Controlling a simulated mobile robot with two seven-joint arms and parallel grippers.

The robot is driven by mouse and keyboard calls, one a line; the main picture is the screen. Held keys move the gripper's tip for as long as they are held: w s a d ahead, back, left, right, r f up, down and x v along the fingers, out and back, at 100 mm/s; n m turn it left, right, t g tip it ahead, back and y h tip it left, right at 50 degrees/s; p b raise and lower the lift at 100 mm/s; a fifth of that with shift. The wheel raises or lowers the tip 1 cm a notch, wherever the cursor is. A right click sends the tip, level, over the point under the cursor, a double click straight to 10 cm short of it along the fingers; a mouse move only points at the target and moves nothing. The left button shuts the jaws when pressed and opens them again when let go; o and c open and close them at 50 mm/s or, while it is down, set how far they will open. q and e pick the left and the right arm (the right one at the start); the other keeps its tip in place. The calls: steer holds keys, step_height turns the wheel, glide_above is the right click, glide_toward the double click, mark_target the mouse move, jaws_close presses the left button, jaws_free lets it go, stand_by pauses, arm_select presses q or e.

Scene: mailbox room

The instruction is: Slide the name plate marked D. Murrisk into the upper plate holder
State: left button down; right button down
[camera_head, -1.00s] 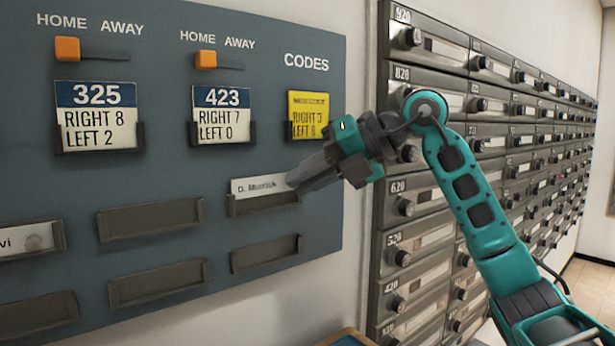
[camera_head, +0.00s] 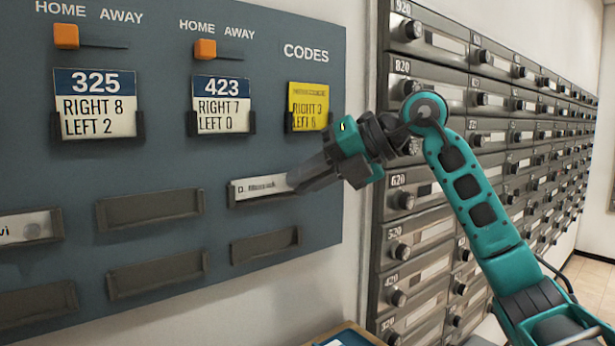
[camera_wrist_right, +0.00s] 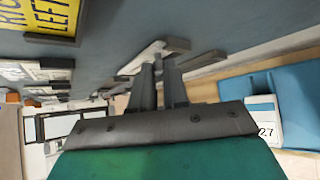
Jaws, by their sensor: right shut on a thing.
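The white name plate marked D. Murrisk (camera_head: 262,188) sits at the upper plate holder (camera_head: 238,201) on the right of the blue-grey board. Its lower edge is behind the holder's dark front lip, and its right end is hidden by my gripper. My right gripper (camera_head: 296,182) is shut on the plate's right end. In the right wrist view the fingers (camera_wrist_right: 160,80) reach up to the pale plate (camera_wrist_right: 146,58) and the dark holder. My left gripper is not in view.
An empty holder (camera_head: 265,245) is below, and other empty holders (camera_head: 150,208) are to the left. A holder at far left has a white plate (camera_head: 25,229). Yellow codes card (camera_head: 308,106) is above my gripper. Metal mailboxes (camera_head: 425,200) stand right, behind my arm.

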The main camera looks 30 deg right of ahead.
steer(key=shift+f, duration=0.1)
stand_by(0.3)
steer(key=c, duration=0.7)
jaws_free()
steer(key=shift+o, duration=0.2)
steer(key=s+b, duration=0.3)
steer(key=s, duration=0.5)
steer(key=shift+d+b, duration=0.3)
steer(key=shift+b, duration=0.1)
